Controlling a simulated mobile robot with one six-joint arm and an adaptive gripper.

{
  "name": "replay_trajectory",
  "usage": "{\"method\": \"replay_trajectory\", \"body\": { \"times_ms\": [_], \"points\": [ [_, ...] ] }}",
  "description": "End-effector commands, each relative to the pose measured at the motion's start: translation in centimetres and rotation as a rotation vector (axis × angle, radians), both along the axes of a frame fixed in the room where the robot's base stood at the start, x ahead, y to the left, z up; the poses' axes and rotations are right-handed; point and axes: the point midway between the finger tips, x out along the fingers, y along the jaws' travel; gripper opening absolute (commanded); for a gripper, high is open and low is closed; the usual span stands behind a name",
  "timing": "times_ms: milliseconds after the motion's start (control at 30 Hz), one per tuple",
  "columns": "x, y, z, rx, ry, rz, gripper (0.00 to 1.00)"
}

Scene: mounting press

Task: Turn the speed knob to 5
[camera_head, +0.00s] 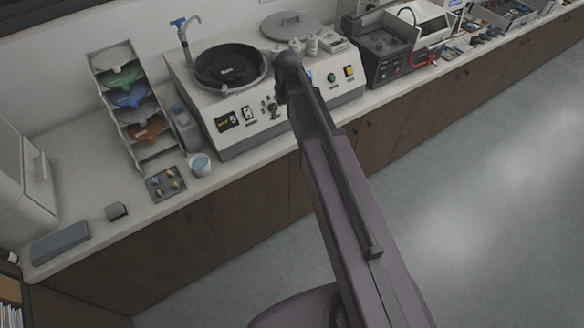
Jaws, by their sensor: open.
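The white polishing machine (290,125) stands on the counter with a round black bowl (230,66) on top. Its sloped front panel carries a small dark display (229,121) with an orange digit that looks like 5, and a rocker switch (248,113). My arm reaches up from the bottom to this panel.
Green (331,77) and yellow (349,72) buttons sit right of my arm. A blue-tipped tap (183,30) rises behind the bowl. A rack of coloured discs (131,95), a cup (200,164) and a sample tray (166,183) stand left. A dark press (383,50) stands right.

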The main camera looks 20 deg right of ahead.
Motion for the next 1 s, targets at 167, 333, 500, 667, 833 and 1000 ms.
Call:
{"method": "replay_trajectory", "body": {
  "times_ms": [167, 333, 500, 667, 833, 1000],
  "points": [
    [-2.8, 0.2, -1.1, -0.013, -0.001, -0.016, 0.82],
    [-5.0, 0.4, -1.9, -0.025, -0.002, -0.030, 0.82],
    [-7.2, 0.5, -2.7, -0.037, -0.004, -0.045, 0.82],
    [-9.3, 0.5, -3.5, -0.049, -0.006, -0.060, 0.82],
    [-11.6, 0.5, -4.3, -0.060, -0.008, -0.075, 0.82],
    [-13.8, 0.5, -5.0, -0.071, -0.011, -0.090, 0.82]
  ]
}}
